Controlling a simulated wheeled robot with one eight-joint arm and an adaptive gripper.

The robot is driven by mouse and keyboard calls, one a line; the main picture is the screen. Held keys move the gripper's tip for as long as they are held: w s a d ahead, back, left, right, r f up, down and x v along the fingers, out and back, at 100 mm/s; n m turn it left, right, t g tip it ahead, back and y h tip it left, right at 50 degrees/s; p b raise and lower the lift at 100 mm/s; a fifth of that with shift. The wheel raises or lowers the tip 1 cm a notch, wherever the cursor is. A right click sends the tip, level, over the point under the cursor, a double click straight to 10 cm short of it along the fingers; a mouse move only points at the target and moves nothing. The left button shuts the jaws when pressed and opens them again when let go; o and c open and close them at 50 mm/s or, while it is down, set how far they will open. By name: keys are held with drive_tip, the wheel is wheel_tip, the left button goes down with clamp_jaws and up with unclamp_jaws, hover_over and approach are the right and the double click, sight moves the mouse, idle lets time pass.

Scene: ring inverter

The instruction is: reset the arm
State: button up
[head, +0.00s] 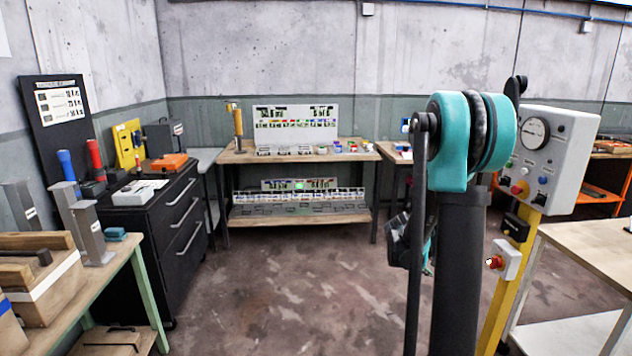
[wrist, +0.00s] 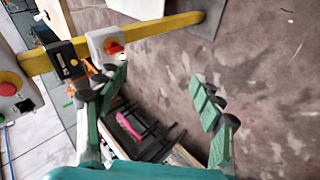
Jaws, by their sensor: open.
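My arm rises in the right half of the head view, a dark link with a teal joint at its top, folded over. My gripper hangs low behind the arm in the head view and is mostly hidden there. In the wrist view my gripper (wrist: 157,80) shows two teal fingers with dark joints, spread wide apart. Nothing is held between them; floor and a dark rack-like thing with a pink piece (wrist: 127,126) show beyond the gap.
A yellow post (head: 507,282) with a grey gauge box (head: 556,150) and red button box (head: 504,260) stands close right of my arm. Workbench (head: 290,155) at back, black drawer cabinet (head: 172,235) and wooden table (head: 95,290) at left, another table (head: 590,250) at right. Middle floor is clear.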

drive_tip(key=s+a+f+y, duration=0.1)
drive_tip(key=s+a+y, duration=0.3)
drive_tip(key=s+a, duration=0.6)
drive_tip(key=s+a+f+t+y, duration=0.1)
drive_tip(key=s+a+y, duration=0.3)
drive_tip(key=s+a, duration=0.7)
drive_tip(key=s, duration=0.3)
drive_tip(key=shift+s+f+y, duration=0.25)
drive_tip(key=shift+s+y, duration=0.05)
drive_tip(key=shift+s, duration=0.05)
idle(0.5)
